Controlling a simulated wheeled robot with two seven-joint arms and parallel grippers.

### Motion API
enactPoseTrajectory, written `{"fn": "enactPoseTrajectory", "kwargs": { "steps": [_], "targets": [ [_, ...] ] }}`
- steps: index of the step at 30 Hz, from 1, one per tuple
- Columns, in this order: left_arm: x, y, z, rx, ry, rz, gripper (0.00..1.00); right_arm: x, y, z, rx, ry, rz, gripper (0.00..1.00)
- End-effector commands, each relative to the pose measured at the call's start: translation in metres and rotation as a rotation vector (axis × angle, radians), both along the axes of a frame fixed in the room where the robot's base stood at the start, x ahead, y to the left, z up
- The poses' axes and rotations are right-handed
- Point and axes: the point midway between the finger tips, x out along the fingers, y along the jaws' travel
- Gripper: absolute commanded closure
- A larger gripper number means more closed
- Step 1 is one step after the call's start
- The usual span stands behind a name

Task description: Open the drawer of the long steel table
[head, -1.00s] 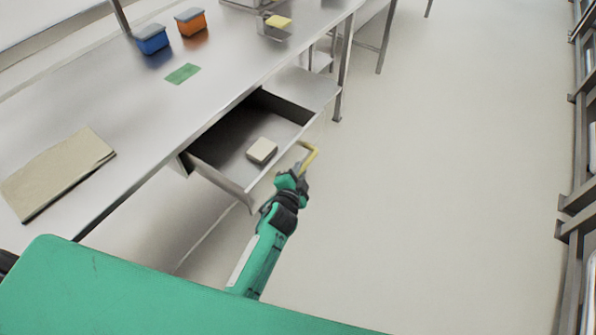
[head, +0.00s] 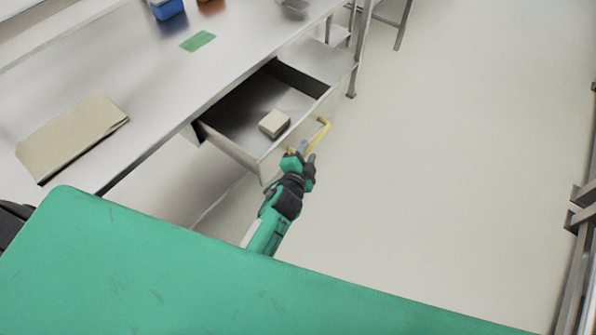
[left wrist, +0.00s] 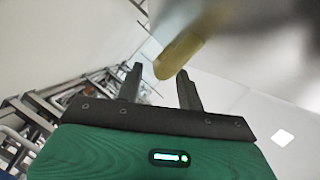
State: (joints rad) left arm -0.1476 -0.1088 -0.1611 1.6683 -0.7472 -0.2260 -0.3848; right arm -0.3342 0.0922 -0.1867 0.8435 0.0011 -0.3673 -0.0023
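The long steel table (head: 150,85) runs along the left of the head view. Its drawer (head: 240,152) stands pulled out, with the inside showing. A beige block (head: 274,123) lies in it. A yellow handle (head: 324,132) is on the drawer's front; it also shows, blurred, in the left wrist view (left wrist: 180,54). My left gripper (head: 308,156) is at the near end of the handle. In the left wrist view its two fingers (left wrist: 159,88) are apart, with the handle's end just beyond the gap between them. Whether they touch it is unclear. My right gripper is out of view.
A brown folder-like board (head: 72,136), a green card (head: 198,41) and a blue bin (head: 166,9) are on the tabletop. The floor (head: 450,140) right of the drawer is clear. A metal rack (head: 583,220) stands at the right edge.

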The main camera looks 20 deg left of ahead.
Motion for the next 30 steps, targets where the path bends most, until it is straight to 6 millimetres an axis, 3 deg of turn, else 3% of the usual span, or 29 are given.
{"fn": "enactPoseTrajectory", "kwargs": {
  "steps": [9,15,30],
  "targets": [
    [-0.062,0.001,0.011,-0.001,0.002,0.000,0.62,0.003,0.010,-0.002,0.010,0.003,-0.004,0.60],
    [-0.087,0.001,0.017,0.000,0.001,-0.001,0.62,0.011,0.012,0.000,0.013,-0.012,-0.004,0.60],
    [-0.097,0.001,0.021,-0.001,-0.001,-0.001,0.62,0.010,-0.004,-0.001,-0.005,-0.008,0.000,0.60]
  ]
}}
